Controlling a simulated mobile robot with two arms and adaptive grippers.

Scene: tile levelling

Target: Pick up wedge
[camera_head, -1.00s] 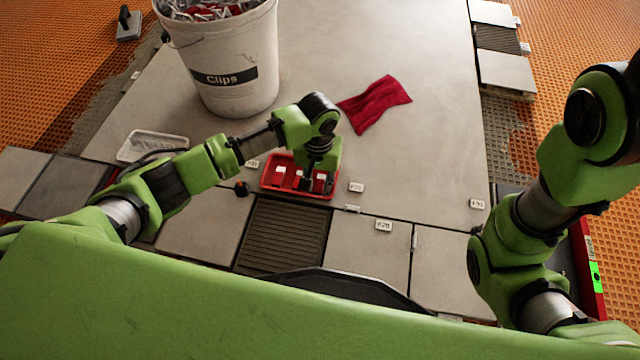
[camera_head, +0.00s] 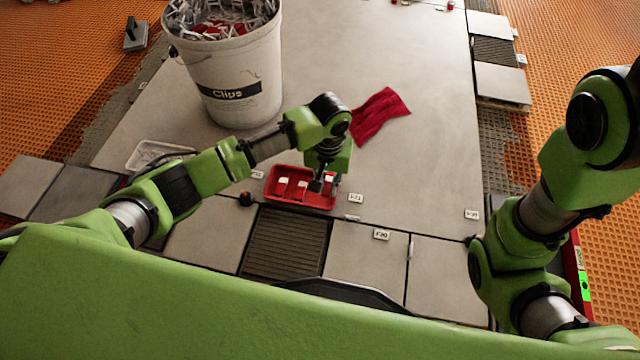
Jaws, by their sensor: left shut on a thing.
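A red tray (camera_head: 285,201) lies on the grey tiles near the middle, with a few small white and red pieces in it that look like wedges (camera_head: 283,182). My left gripper (camera_head: 321,188) points down at the right end of the tray. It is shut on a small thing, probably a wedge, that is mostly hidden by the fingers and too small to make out. My right arm stands at the right edge, and its gripper is out of view.
A white bucket marked Clips (camera_head: 235,75) stands behind the tray. A red cloth (camera_head: 379,116) lies behind and to the right. A clear shallow container (camera_head: 157,154) lies at left. Small labels, one being a white tag (camera_head: 381,234), sit on the tiles. The right-hand tiles are largely clear.

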